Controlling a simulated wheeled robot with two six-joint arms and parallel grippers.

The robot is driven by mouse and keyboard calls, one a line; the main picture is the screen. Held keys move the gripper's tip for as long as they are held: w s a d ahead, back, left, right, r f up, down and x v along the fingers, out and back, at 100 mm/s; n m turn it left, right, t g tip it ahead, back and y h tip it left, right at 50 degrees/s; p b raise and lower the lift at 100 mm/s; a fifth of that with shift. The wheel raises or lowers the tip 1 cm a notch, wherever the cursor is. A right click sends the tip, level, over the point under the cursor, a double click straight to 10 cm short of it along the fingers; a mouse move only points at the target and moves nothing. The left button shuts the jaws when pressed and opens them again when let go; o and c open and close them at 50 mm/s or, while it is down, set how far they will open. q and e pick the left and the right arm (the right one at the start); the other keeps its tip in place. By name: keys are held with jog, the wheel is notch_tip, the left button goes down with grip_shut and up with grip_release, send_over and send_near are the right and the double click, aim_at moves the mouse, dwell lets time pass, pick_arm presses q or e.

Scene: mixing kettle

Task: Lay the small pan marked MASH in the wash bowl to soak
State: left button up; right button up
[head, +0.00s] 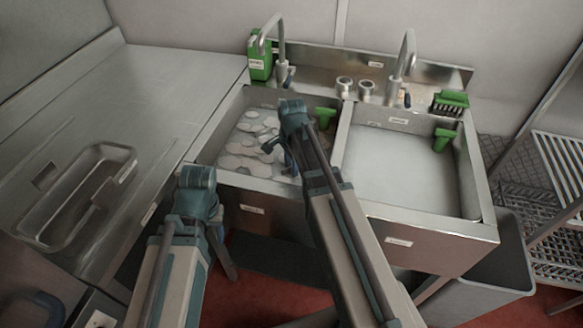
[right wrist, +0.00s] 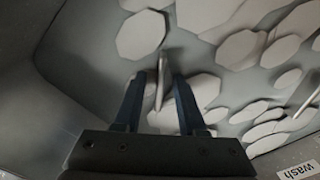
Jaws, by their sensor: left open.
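The wash bowl (head: 232,117) is the left basin of the steel sink, full of pale round suds; its "wash" label (right wrist: 299,171) shows in the right wrist view. My right gripper (head: 286,163) reaches down into it. In the right wrist view its fingers (right wrist: 159,82) are apart, with a thin upright greyish edge between them, not visibly gripped. I cannot tell whether this is part of a pan or a suds disc. No MASH marking is readable. My left gripper (head: 222,262) hangs in front of the sink, its fingertips unclear.
A shallow steel tray (head: 20,222) lies on the left counter. The right basin (head: 398,170) has a green-handled tool (head: 445,136) at its edge. Taps, a green bottle (head: 260,66), two small cups and a green brush (head: 451,100) line the back. A wire rack stands right.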

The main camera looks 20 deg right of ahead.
jog(key=shift+r, duration=0.15)
notch_tip(320, 180, up, 12)
jog(key=p, duration=1.2)
jog(key=s+a+n, duration=0.2)
jog(key=a+n, duration=0.1)
jog(key=s+a+n, duration=0.6)
jog(key=a+n, duration=0.1)
jog(key=shift+s+h, duration=0.15)
jog(key=shift+h, duration=0.15)
jog(key=s+a+n, duration=0.5)
jog(key=s+n, duration=0.2)
jog(key=n, duration=0.2)
jog(key=shift+a+n+h, duration=0.3)
jog(key=shift+a, duration=0.05)
jog(key=shift+s, duration=0.1)
dwell(2.0)
